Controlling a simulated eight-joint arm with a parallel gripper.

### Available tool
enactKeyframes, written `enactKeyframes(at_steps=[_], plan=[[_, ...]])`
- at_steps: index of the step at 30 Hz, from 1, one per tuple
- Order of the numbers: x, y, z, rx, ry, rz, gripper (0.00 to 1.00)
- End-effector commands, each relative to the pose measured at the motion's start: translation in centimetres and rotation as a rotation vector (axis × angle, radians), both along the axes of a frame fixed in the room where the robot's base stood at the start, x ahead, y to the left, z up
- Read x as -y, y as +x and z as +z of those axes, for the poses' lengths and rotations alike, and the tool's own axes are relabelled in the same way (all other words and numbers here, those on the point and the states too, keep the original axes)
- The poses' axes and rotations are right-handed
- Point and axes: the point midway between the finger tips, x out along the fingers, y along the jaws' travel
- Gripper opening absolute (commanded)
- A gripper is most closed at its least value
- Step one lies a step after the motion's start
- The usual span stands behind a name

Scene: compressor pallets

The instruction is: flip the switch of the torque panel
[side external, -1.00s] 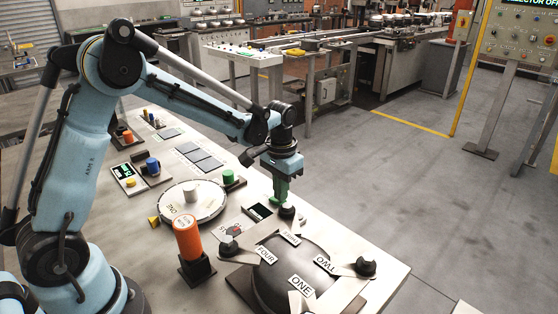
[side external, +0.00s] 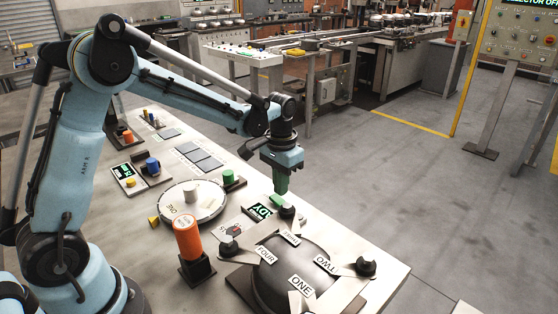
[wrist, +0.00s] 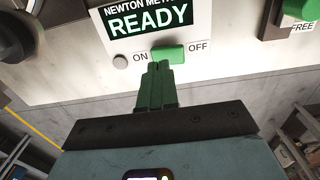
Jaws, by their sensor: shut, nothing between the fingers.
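The torque panel (wrist: 103,28) fills the upper middle of the wrist view. Its display (wrist: 150,20) is lit and reads READY under "NEWTON MET...", partly cut off. In the side view my gripper (side external: 280,192) points down beside the lit panel display (side external: 261,211).
A dark dome with numbered arms (side external: 283,276) stands close in front of the gripper. An orange cylinder (side external: 187,238) and a round white dial (side external: 207,211) are to the left. A green knob (wrist: 300,10) marked FREE is at the upper right of the wrist view.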

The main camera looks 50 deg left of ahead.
Motion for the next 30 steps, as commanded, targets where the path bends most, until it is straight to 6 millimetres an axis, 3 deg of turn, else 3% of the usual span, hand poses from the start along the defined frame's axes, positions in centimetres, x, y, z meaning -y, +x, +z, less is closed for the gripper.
enactKeyframes(at_steps=[18,30], plan=[[0.0,0.0,4.3,0.000,0.000,0.000,0.00],[0.0,-0.1,4.6,0.003,0.000,0.000,0.00]])
